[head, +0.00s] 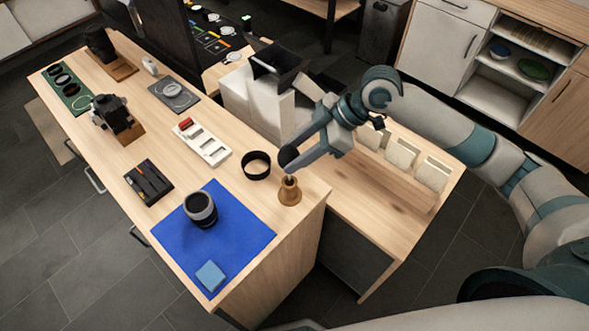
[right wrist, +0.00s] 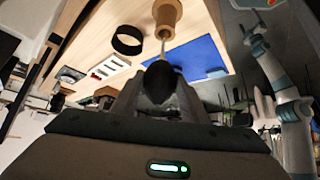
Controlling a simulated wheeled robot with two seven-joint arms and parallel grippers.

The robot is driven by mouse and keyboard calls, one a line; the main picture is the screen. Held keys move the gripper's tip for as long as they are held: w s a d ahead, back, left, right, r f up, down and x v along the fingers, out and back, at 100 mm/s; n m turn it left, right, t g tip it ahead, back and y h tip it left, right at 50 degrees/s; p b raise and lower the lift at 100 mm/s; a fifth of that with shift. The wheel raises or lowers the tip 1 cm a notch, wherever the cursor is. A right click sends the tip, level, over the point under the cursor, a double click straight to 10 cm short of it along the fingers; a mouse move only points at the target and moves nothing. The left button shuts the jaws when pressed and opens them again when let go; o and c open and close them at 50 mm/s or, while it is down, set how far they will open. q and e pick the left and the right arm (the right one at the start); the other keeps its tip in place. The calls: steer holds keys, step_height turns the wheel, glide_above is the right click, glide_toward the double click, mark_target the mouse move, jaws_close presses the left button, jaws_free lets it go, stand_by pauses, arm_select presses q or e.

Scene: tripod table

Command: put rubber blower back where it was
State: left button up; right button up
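The rubber blower (head: 288,157) is a dark round bulb with a thin pale nozzle pointing down. My right gripper (head: 300,156) is shut around its bulb. In the right wrist view the bulb (right wrist: 160,83) sits between the fingers. Its nozzle meets the top of a small wooden stand (head: 289,191) near the table corner; the stand also shows in the right wrist view (right wrist: 168,15). I cannot tell how far the nozzle is inside it. My left arm seems to show at the right of the right wrist view, its gripper too small to read.
A black ring (head: 256,165) stands close left of the stand. A blue mat (head: 240,232) holds a lens (head: 200,209) and a light-blue cloth (head: 210,275). A white tray (head: 205,143) lies farther back. Pale boxes (head: 401,154) stand on the lower shelf at right.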

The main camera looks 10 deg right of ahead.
steer(key=shift+f, duration=1.2)
steer(key=shift+f, duration=0.15)
steer(key=shift+f+p, duration=0.85)
steer(key=shift+f, duration=0.9)
steer(key=shift+f, duration=0.45)
steer(key=o, duration=0.6)
steer(key=shift+r, duration=0.1)
